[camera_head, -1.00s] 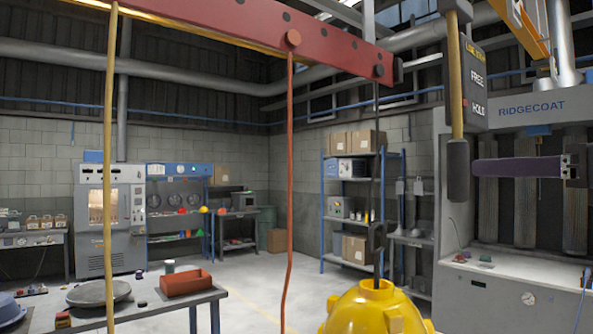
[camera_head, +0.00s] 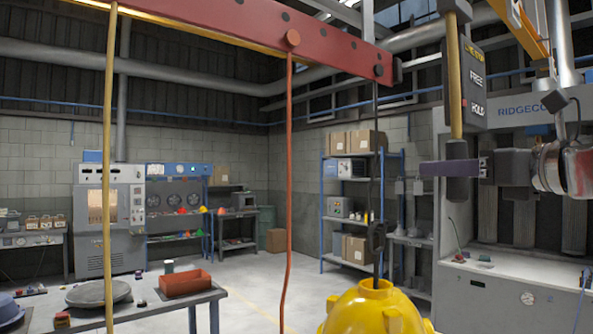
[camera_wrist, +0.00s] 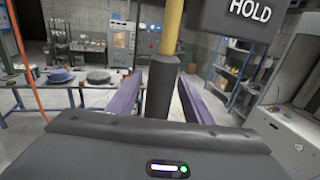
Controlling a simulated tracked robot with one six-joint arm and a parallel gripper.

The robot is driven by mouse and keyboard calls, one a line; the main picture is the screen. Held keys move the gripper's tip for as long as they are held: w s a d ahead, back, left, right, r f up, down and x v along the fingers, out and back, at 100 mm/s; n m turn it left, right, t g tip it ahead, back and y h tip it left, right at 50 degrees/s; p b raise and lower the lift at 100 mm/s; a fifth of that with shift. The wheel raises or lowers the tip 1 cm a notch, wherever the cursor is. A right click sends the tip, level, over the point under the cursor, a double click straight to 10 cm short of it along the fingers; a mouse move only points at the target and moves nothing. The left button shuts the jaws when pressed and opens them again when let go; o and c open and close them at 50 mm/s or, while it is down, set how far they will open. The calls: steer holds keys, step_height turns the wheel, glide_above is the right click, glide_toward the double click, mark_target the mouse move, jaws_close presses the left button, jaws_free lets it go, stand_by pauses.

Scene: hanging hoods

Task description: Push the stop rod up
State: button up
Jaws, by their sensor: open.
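The stop rod (camera_head: 455,90) is a yellow rod hanging upright at the right, with a dark cylindrical grip (camera_head: 457,192) at its lower end. In the wrist view the dark grip (camera_wrist: 161,88) stands between my two purple fingers, with gaps visible on both sides. My gripper (camera_wrist: 158,95) is open, holding nothing.
A red beam (camera_head: 250,30) runs overhead, with an orange-red cord (camera_head: 289,190) and a yellow hanging pole (camera_head: 108,180) at left. A yellow hood (camera_head: 372,310) is low in the middle. The RIDGECOAT booth (camera_head: 520,275) stands behind my arm at right.

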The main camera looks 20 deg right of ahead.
steer(key=shift+w, duration=1.15)
steer(key=shift+c, duration=0.5)
jaws_close()
